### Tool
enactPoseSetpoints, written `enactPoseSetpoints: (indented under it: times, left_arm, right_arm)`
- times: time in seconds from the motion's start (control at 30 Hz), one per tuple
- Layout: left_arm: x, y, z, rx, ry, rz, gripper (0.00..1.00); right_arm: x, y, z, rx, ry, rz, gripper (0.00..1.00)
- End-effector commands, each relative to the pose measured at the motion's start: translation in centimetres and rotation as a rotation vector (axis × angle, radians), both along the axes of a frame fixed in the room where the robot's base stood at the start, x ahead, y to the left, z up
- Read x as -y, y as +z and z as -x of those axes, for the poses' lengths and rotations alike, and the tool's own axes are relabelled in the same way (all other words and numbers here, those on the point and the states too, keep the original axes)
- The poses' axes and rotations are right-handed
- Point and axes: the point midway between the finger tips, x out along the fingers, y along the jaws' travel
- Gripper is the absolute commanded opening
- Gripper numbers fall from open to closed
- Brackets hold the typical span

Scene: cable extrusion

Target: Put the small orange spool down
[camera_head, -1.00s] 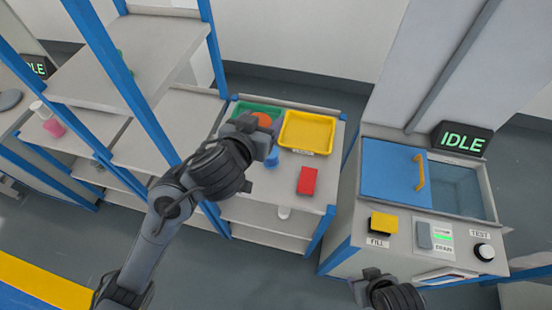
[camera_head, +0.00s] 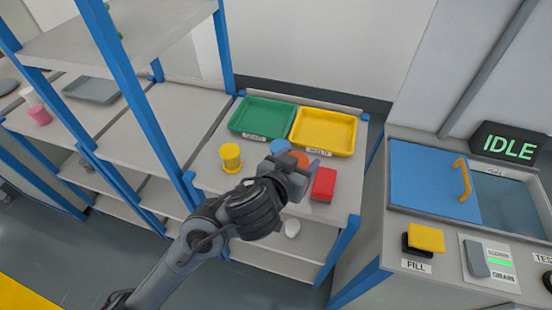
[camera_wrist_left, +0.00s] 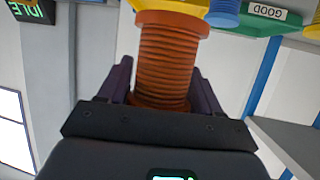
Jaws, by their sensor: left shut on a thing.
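My left gripper (camera_head: 297,164) is shut on the small orange spool (camera_head: 300,158), in front of the yellow tray. In the left wrist view the ribbed orange spool (camera_wrist_left: 165,62) stands between the dark fingers, with its wide flange at the top. The arm partly hides it in the head view. Whether its base touches the table cannot be told. My right gripper is not in view.
The table (camera_head: 208,165) holds a green tray (camera_head: 262,118) labelled GOOD and a yellow tray (camera_head: 323,130). A blue spool (camera_head: 280,146) and a red block (camera_head: 323,185) are close to the gripper. A yellow spool (camera_head: 230,158) stands left. Shelf posts rise at left.

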Motion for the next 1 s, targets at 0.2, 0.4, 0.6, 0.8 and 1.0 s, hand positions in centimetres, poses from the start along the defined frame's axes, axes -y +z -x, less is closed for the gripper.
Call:
enactPoseSetpoints:
  times: [0.2, 0.4, 0.6, 0.8, 1.0]
  left_arm:
    - [-3.1, -2.8, -2.4, -0.002, 0.004, -0.002, 0.31]
    - [-6.2, -5.2, -4.9, -0.001, 0.004, -0.002, 0.31]
    - [-8.0, -6.4, -6.5, 0.001, 0.001, -0.001, 0.31]
    - [-8.5, -6.9, -6.9, 0.000, 0.000, -0.001, 0.31]
    - [-8.5, -9.1, -6.9, 0.000, 0.001, -0.002, 0.31]
  right_arm:
    - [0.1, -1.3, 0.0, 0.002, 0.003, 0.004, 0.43]
    - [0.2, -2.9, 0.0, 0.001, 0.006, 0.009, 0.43]
    - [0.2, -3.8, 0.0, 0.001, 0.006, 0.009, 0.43]
    - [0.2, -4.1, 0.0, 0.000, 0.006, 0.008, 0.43]
    - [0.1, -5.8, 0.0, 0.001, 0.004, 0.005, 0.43]
